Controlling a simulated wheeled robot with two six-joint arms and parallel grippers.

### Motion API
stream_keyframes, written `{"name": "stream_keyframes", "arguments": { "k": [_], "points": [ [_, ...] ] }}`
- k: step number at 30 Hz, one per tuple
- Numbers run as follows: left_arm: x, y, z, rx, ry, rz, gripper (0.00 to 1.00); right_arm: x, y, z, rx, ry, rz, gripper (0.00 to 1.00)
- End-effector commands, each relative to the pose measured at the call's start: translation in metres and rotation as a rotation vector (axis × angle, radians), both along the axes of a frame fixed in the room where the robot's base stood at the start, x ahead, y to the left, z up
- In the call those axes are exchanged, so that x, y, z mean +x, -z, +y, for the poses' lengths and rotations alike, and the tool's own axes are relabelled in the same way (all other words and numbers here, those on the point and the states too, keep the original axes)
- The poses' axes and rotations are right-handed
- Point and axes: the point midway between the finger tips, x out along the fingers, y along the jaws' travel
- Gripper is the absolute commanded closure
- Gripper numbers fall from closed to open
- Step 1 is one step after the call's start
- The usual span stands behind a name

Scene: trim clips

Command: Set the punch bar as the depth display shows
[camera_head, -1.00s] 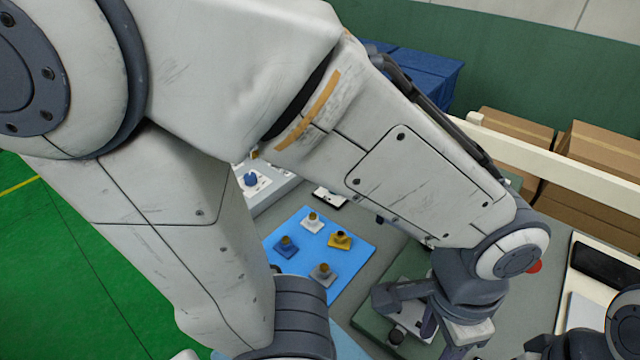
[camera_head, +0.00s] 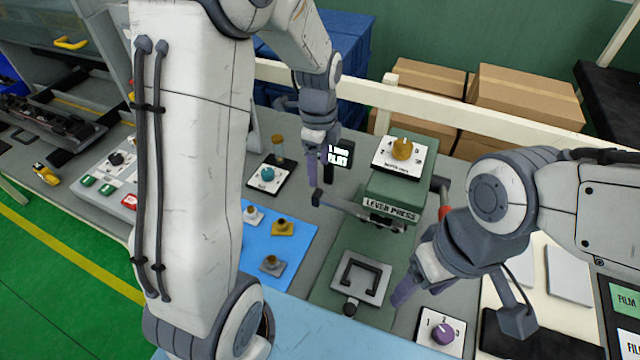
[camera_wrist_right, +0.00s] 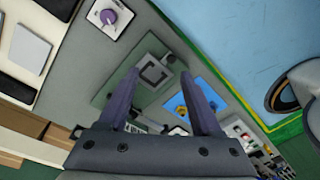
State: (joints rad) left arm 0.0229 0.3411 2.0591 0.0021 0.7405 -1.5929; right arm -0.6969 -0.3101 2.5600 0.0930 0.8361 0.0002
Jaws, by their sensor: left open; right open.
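The green lever press (camera_head: 392,185) stands at the centre of the head view, with a yellow dial (camera_head: 402,148) on top. A dark bar (camera_head: 348,207) crosses below its label; I cannot tell whether it is the punch bar. A small black display (camera_head: 339,156) with white text, too small to read surely, stands behind the press to the left. My left gripper (camera_head: 317,180) is open and empty, pointing down beside the bar's left end; contact is unclear. My right gripper (camera_head: 458,308) is open and empty at the press's front right; it also shows in the right wrist view (camera_wrist_right: 161,95).
A purple dial (camera_head: 443,333) marked with numbers sits below my right gripper. A teal dial (camera_head: 267,174) is left of the press. A blue mat (camera_head: 300,244) holds several small knobbed pieces. A white rail (camera_head: 460,114) runs behind, with cardboard boxes beyond it.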

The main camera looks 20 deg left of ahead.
Motion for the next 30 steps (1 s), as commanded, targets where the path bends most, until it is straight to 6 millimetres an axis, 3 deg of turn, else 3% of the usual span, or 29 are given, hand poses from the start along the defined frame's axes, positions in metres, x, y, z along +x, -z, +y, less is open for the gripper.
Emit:
{"name": "stream_keyframes", "arguments": {
  "k": [5,18,24,30],
  "points": [
    [0.005,0.012,0.008,0.002,0.037,0.005,0.28,0.0,-0.005,0.0,0.0,0.0,0.0,0.34],
    [0.004,0.088,0.006,0.001,0.038,0.006,0.28,0.0,-0.023,0.0,0.0,-0.004,0.0,0.34],
    [0.005,0.104,0.006,0.001,0.037,0.002,0.28,0.0,-0.026,0.0,0.0,-0.004,0.0,0.34],
    [0.005,0.107,0.006,0.001,0.037,0.0,0.28,0.0,-0.026,0.0,0.0,-0.005,0.0,0.34]
  ]
}}
